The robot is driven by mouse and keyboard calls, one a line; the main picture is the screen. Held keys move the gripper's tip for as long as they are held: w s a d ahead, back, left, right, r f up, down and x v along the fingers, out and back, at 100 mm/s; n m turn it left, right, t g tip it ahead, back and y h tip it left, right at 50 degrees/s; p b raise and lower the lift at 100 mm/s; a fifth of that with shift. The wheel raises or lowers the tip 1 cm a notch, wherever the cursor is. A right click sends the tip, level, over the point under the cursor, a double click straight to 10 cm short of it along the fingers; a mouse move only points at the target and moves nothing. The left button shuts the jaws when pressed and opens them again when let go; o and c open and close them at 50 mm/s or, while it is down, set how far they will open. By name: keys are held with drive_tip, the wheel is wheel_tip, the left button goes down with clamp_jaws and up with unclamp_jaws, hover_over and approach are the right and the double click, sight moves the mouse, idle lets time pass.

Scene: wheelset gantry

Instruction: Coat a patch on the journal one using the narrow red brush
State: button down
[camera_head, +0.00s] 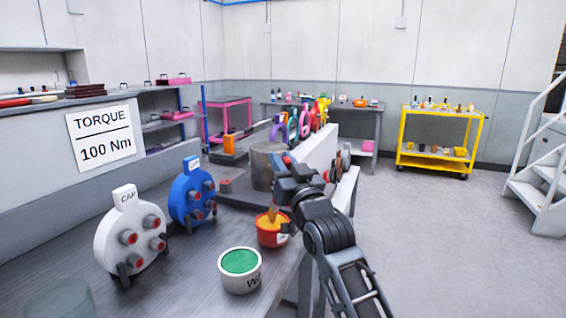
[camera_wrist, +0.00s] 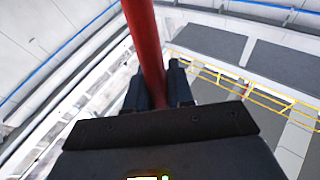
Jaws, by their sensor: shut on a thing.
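My gripper (camera_wrist: 158,85) is shut on a red handle (camera_wrist: 145,35) in the wrist view, which I take for the narrow red brush; its bristles are out of view. In the head view my gripper (camera_head: 288,178) is above the bench, in front of a thick grey cylinder (camera_head: 263,160). A little red shows at the gripper there. The cylinder may be a journal, but I cannot tell whether it is journal one. A red pot (camera_head: 272,236) with orange contents and a tan piece standing in it is below my gripper. A white pot (camera_head: 240,281) with green contents stands nearer.
A white cap (camera_head: 128,230) and a blue cap (camera_head: 180,204) with red knobs stand at left on the bench. Several coloured rings (camera_head: 292,127) stand behind. A yellow cart (camera_head: 440,140) is at the back right.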

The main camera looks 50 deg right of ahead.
drive_tip(key=shift+r+p, duration=2.3)
drive_tip(key=shift+r, duration=1.1)
